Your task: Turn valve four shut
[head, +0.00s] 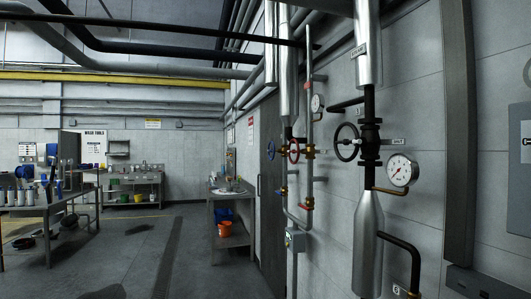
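Several valves sit on the pipework on the right wall, and I cannot tell from the labels which is valve four. A large black handwheel (347,142) is on the nearest black pipe, with a small white tag (398,141) to its right. A red handwheel (293,150) and a blue handwheel (271,150) are farther along, to its left. Whether any valve is open or shut cannot be told. Neither of my grippers is in view.
A pressure gauge (401,171) juts out beside the nearest pipe. A silver pipe jacket (368,245) stands below it. A grey panel (519,170) is at the right edge. A bench (232,194) stands farther along the wall. The floor (165,250) ahead-left is mostly clear.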

